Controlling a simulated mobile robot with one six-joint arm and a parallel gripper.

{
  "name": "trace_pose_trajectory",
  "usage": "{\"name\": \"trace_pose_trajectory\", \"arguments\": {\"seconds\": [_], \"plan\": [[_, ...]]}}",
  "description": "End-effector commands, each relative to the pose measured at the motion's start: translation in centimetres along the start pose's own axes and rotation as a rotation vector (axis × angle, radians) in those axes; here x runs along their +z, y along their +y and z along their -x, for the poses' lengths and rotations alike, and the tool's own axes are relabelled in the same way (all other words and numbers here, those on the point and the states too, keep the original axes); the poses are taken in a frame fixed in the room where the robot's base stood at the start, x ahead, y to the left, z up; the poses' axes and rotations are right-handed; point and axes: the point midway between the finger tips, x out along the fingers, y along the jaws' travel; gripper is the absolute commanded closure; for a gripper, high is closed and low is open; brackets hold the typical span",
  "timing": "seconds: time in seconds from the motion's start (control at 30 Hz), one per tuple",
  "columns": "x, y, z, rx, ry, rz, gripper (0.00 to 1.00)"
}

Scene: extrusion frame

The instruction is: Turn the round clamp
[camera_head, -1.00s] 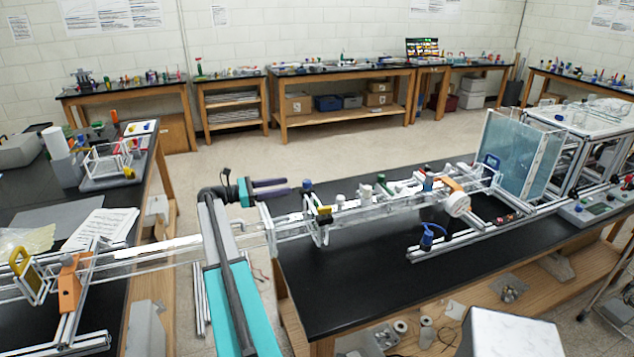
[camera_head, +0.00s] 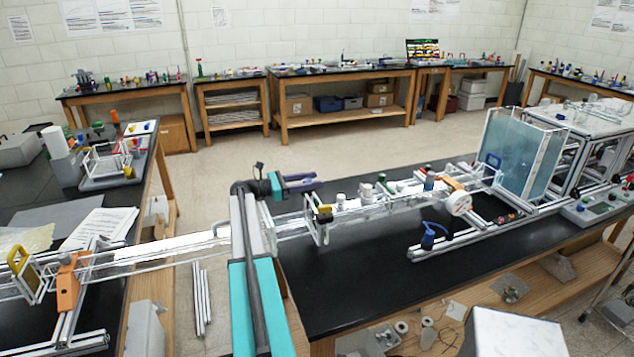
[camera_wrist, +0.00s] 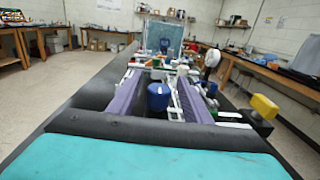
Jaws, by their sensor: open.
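My gripper (camera_head: 318,180) has two purple fingers, spread apart and pointing right along the clear rail frame. The wrist view shows my gripper (camera_wrist: 160,76) open, with a blue knob (camera_wrist: 158,97) in the gap between the fingers. I cannot tell whether either finger touches it. In the head view this knob is hidden by my gripper. A white round disc (camera_head: 458,203) stands on the front of the frame farther right, well apart from the fingers. Which part is the round clamp is not certain from the pictures.
A yellow knob (camera_wrist: 264,106) sticks up right of the fingers, also in the head view (camera_head: 324,210). White cylinders (camera_head: 365,190) stand along the frame. A blue-tinted tank (camera_head: 520,158) is at its far end. The black bench (camera_head: 360,290) is clear in front.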

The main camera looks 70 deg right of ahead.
Motion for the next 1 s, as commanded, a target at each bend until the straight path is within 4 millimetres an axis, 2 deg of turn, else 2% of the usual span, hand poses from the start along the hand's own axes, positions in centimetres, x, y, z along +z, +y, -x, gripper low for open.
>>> {"name": "trace_pose_trajectory", "arguments": {"seconds": [0.1,0.23,0.63,0.87,1.0], "plan": [[0.0,0.0,-1.5,-0.001,0.000,0.000,0.55],[0.0,0.0,-2.4,0.000,0.000,0.000,0.55],[0.0,0.0,-2.8,0.001,0.000,0.000,0.55],[0.0,0.0,-2.7,0.001,0.000,0.000,0.94],[0.0,0.0,-2.7,-0.001,0.000,0.000,0.97]]}}
